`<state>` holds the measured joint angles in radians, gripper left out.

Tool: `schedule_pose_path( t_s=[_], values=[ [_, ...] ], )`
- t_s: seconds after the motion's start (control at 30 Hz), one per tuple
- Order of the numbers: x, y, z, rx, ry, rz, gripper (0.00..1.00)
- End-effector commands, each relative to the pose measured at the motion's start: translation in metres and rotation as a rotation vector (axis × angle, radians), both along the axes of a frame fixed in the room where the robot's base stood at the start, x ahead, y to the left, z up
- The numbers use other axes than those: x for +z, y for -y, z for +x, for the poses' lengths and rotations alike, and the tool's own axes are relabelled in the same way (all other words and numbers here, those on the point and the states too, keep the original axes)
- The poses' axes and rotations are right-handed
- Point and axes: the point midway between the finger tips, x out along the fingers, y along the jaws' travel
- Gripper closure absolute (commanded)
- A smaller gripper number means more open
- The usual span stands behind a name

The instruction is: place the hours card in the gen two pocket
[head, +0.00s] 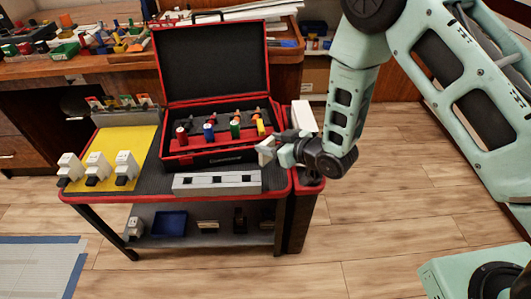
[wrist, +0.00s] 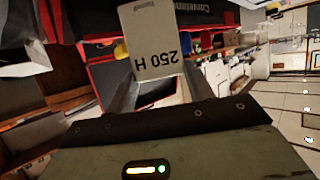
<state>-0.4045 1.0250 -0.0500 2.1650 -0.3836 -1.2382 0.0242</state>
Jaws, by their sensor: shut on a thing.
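My gripper (head: 270,151) is over the right part of the cart, in front of the open black and red case (head: 212,60). In the wrist view its two fingers (wrist: 157,92) are shut on a pale card (wrist: 152,40) marked "250 H", which shows upside down there. In the head view the card is small and hard to tell from the fingertips. A light grey strip (head: 245,181) with several dark openings lies at the cart's front edge, below and left of my gripper. I cannot read any pocket labels, so I cannot tell which is gen two.
White breaker blocks (head: 97,167) stand on a yellow mat (head: 144,138) at the left. Coloured handled pieces (head: 235,128) stand in the case. A white upright thing (head: 304,116) is right of the case. A cluttered workbench (head: 120,66) is behind.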

Motion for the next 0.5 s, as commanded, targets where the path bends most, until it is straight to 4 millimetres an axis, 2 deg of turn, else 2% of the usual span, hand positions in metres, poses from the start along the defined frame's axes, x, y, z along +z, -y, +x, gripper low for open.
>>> schedule_pose_path(
  t_s=[0.3,0.5],
  values=[
    [-0.041,0.0,0.0,0.0,-0.001,-0.001,0.71],
    [-0.044,0.0,0.0,-0.001,0.002,0.001,0.71]
  ],
)
